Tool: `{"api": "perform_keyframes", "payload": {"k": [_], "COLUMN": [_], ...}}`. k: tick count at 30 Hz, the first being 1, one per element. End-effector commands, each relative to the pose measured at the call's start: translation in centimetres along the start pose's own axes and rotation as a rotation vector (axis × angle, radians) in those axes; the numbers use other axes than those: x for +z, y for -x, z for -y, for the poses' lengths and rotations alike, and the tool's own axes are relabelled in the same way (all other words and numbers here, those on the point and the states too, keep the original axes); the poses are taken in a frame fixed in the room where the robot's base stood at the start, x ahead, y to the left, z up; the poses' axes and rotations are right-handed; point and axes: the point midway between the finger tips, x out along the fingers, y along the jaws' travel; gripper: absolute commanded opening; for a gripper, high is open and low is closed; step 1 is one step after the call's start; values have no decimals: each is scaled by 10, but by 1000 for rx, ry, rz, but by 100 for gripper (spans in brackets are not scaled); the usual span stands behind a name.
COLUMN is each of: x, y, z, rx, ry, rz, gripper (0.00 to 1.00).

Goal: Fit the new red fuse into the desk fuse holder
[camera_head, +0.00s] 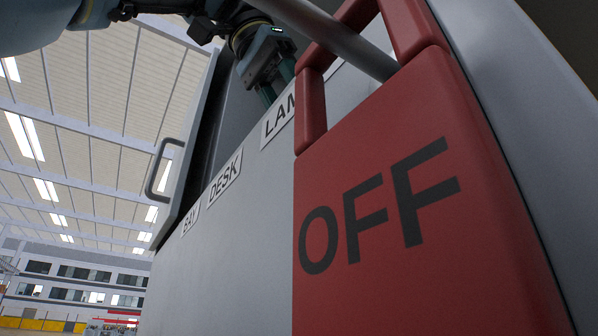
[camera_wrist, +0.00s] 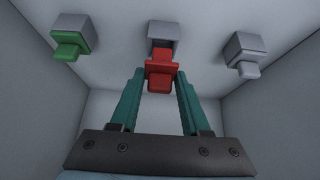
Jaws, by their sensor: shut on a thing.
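In the wrist view my gripper (camera_wrist: 161,78) is shut on the red fuse (camera_wrist: 161,76), with a teal finger on each side of it. The fuse's far end meets or overlaps the middle grey fuse holder (camera_wrist: 164,32); I cannot tell how far it is seated. In the head view my gripper (camera_head: 276,88) reaches inside the grey cabinet, its fingertips partly hidden behind the front panel. The DESK label (camera_head: 225,178) is on that panel, between the BAY label (camera_head: 190,220) and a partly hidden LAM label (camera_head: 278,119).
In the wrist view a green fuse (camera_wrist: 68,46) sits in the left holder and a grey fuse (camera_wrist: 245,69) in the right one. Cabinet walls close in on both sides. A large red OFF handle (camera_head: 400,200) and an open cabinet door (camera_head: 178,165) show in the head view.

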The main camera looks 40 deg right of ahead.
Motion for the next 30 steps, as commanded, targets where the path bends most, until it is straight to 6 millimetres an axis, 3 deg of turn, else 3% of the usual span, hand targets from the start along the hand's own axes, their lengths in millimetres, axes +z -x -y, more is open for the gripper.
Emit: {"api": "perform_keyframes", "payload": {"k": [30], "x": [14], "y": [-21], "z": [0], "rx": [0], "ry": [-1], "rz": [0], "gripper": [0]}}
